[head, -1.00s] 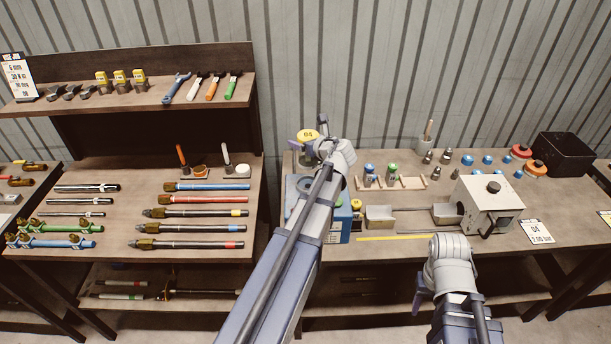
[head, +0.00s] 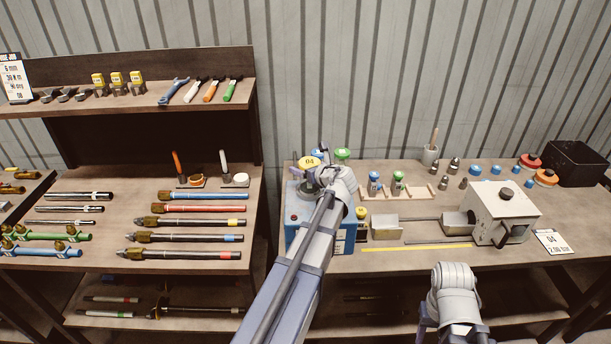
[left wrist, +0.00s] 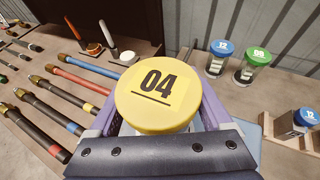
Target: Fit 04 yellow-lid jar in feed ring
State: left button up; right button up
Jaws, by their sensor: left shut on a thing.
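The yellow-lid jar, marked 04 (head: 309,161), is held upright in my left gripper (head: 318,178), over the blue machine (head: 293,208) at the left end of the right bench. In the left wrist view, the yellow lid (left wrist: 158,95) fills the middle, between the purple fingers of the left gripper (left wrist: 160,115). The jar's body and base are mostly hidden by the lid and gripper. I cannot make out the feed ring; the arm and jar cover much of the machine's top. My right gripper (head: 428,325) is low at the bench front, its fingertips mostly out of sight.
A blue-lid jar (left wrist: 220,58) and a green-lid jar (left wrist: 257,65) stand just behind the machine. A rack (head: 400,191) with small jars is to its right. A white crimper box (head: 497,212) and a black bin (head: 575,163) lie farther right. Hoses fill the left bench.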

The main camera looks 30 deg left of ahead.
pick_arm(q)
jog(key=shift+f, duration=0.2)
pick_arm(e)
jog(key=shift+f, duration=0.25)
pick_arm(q)
jog(key=shift+f, duration=0.2)
jog(key=o, duration=1.4)
pick_arm(e)
jog(key=shift+f, duration=0.15)
pick_arm(q)
jog(key=shift+r, duration=0.3)
jog(key=p+v, duration=0.4)
jog(key=v, duration=0.8)
jog(key=shift+f+p, duration=0.1)
jog(key=shift+p, duration=0.3)
pick_arm(e)
notch_tip(320, 180, up, 5)
jog(key=shift+f, duration=0.1)
pick_arm(q)
jog(key=shift+d, duration=0.1)
